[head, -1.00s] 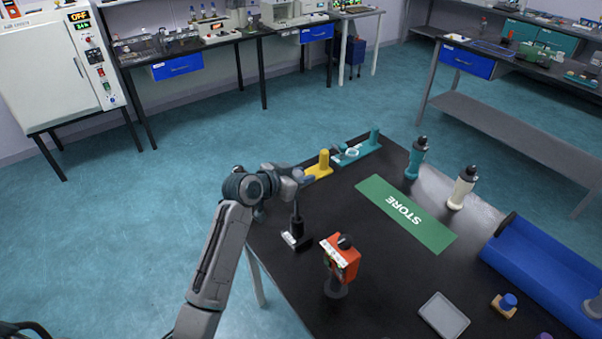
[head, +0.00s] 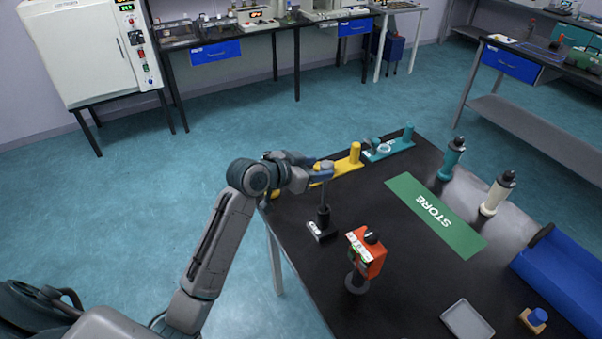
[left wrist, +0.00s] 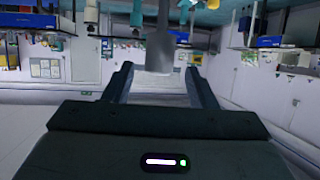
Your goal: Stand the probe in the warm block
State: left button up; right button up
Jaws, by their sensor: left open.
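A slim dark probe (head: 323,212) stands upright, its foot at a small black block (head: 321,231) with a white label, near the table's left edge. I cannot tell whether it sits in the block or just behind it. My left gripper (head: 322,173) is level with the probe's upper end. In the left wrist view my left gripper (left wrist: 160,82) is open, and a grey cylinder (left wrist: 160,52), seemingly the probe's top, shows between its fingertips with gaps at both sides. My right gripper is out of view.
An orange device (head: 367,256) on a round base stands right of the block. Yellow (head: 355,153) and teal (head: 408,133) holders line the back edge. A green STORE mat (head: 433,213), two bottles (head: 452,158) (head: 497,193), a grey tray (head: 467,320) and a blue bin (head: 562,275) lie right.

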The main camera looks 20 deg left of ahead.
pick_arm(q)
jog(key=shift+b+v, duration=0.55)
jog(key=shift+v, duration=2.4)
